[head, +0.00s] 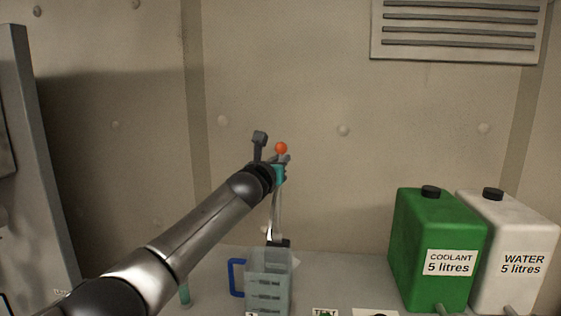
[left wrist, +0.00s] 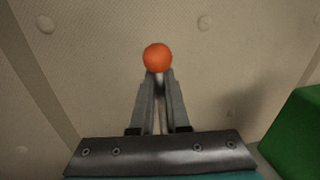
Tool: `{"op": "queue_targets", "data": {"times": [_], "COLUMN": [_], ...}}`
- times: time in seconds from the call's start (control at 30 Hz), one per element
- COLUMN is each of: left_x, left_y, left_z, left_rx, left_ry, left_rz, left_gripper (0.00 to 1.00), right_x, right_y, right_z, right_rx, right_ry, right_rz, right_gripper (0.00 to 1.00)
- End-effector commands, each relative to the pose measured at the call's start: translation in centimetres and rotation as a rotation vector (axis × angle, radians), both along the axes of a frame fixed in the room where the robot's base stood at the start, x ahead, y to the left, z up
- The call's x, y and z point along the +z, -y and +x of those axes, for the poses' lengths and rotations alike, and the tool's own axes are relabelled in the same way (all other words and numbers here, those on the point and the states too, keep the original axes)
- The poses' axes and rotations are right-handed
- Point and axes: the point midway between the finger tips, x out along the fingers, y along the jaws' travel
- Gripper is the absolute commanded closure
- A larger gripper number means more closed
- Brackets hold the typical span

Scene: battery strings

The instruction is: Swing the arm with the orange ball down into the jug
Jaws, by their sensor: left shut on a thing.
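The orange ball (head: 281,148) sits at the top of a pale thin arm (head: 276,215), which stands nearly upright from a dark block (head: 279,243) behind the jug. My left gripper (head: 283,160) is at the upper end of this arm, just below the ball. In the left wrist view the ball (left wrist: 157,57) shows just beyond the fingertips, and the two fingers (left wrist: 158,85) are closed on the pale arm. The translucent grey jug (head: 268,265) with a blue handle stands on the bench well below the gripper. My right gripper is not in view.
A green coolant can (head: 420,235) and a white water can (head: 525,240) stand on the bench at the right. A small teal vial (head: 185,293) stands left of the jug. The wall (head: 340,180) is behind.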

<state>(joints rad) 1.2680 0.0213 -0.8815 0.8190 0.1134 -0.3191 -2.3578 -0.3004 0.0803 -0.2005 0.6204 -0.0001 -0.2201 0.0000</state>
Motion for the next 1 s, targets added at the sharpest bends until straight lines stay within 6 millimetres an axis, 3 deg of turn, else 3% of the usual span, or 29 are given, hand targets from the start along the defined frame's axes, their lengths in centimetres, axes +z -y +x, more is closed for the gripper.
{"op": "queue_targets", "data": {"times": [0.37, 1.0], "left_x": [-0.2, -0.1], "left_y": [-0.3, -1.5], "left_z": [-1.5, -7.1], "left_rx": [0.0, 0.0], "left_ry": [0.079, 0.373], "left_rz": [-0.015, -0.073], "left_gripper": [1.0, 1.0], "right_x": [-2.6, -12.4], "right_y": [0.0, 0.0], "right_z": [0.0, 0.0], "right_rx": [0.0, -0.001], "right_ry": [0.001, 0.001], "right_rz": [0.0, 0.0], "right_gripper": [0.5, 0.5]}}
